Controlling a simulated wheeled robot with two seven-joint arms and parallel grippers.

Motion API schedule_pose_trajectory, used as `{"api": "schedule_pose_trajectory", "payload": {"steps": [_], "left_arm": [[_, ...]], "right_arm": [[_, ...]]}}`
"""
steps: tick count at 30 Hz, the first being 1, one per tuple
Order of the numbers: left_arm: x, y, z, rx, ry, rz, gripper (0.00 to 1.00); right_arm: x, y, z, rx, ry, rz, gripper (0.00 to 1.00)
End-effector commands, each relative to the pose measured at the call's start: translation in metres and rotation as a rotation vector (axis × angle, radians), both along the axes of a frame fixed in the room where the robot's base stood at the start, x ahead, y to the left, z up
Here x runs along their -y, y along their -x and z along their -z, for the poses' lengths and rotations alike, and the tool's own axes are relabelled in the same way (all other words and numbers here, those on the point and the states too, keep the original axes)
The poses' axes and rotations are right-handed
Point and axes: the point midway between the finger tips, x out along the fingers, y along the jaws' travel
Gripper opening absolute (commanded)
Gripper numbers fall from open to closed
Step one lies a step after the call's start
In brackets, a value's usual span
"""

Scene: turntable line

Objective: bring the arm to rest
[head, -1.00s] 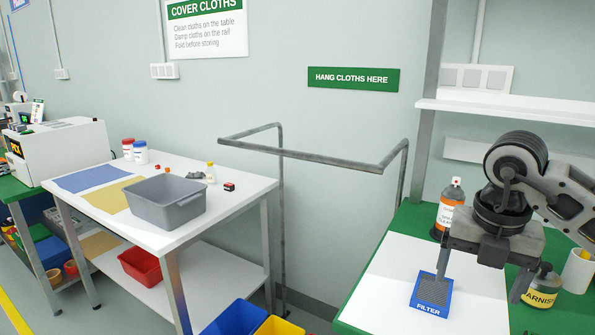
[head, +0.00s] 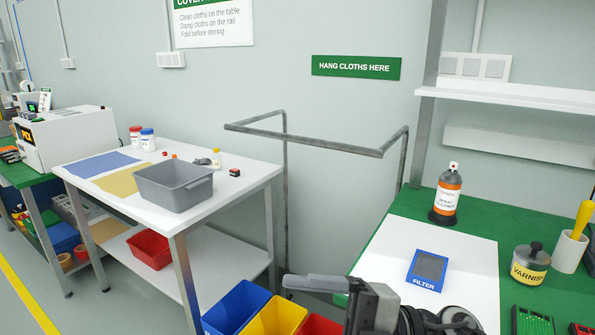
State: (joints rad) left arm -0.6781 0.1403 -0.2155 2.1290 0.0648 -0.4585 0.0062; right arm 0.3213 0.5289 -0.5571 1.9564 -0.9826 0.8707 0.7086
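My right gripper (head: 322,287) is low at the bottom edge of the head view, turned to point left. One grey finger shows at the top edge of its body, with a clear gap below it. Its other finger is cut off by the frame. It is empty. Behind my wrist, the blue filter (head: 427,271) with its grey mesh lies flat on the white mat (head: 470,258) of the right bench, apart from my gripper. My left gripper is not in view.
A spray bottle (head: 446,196), varnish jar (head: 530,264) and cup with a yellow-handled tool (head: 570,250) stand on the green bench. Blue (head: 236,306), yellow and red bins sit below my gripper. A metal rail (head: 330,146) is on the wall. A grey tub (head: 174,187) stands on the left table.

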Motion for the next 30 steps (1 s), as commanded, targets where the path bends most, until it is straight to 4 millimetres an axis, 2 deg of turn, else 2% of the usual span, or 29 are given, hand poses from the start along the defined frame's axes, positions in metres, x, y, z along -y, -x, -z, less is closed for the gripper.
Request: {"api": "schedule_pose_trajectory", "payload": {"steps": [1,2,4,5,8,9,11,12,15,18,22,30], "left_arm": [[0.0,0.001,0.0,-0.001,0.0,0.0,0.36],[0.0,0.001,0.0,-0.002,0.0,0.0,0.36],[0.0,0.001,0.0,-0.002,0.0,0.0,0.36],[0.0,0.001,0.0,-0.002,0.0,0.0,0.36],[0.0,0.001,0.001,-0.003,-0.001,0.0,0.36],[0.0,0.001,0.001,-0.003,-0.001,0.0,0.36],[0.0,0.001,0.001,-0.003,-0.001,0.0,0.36],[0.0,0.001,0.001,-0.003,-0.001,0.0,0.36],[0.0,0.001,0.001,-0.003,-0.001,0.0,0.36],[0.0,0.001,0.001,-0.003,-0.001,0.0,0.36],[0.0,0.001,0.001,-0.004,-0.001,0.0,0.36],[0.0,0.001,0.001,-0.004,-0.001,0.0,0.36]], "right_arm": [[0.004,-0.007,-0.004,-0.114,-0.162,0.12,0.86],[0.01,-0.015,-0.004,-0.179,-0.243,0.202,0.86],[0.031,-0.034,0.01,-0.353,-0.389,0.413,0.86],[0.043,-0.041,0.022,-0.438,-0.433,0.508,0.86],[0.082,-0.049,0.084,-0.739,-0.495,0.817,0.86],[0.095,-0.045,0.111,-0.85,-0.49,0.916,0.86],[0.11,-0.032,0.151,-1.006,-0.462,1.04,0.86],[0.117,-0.021,0.175,-1.101,-0.434,1.104,0.86],[0.128,0.012,0.222,-1.3,-0.357,1.22,0.86],[0.132,0.04,0.251,-1.438,-0.289,1.279,0.86],[0.134,0.06,0.268,-1.528,-0.241,1.308,0.86],[0.134,0.062,0.27,-1.537,-0.237,1.311,0.86]]}}
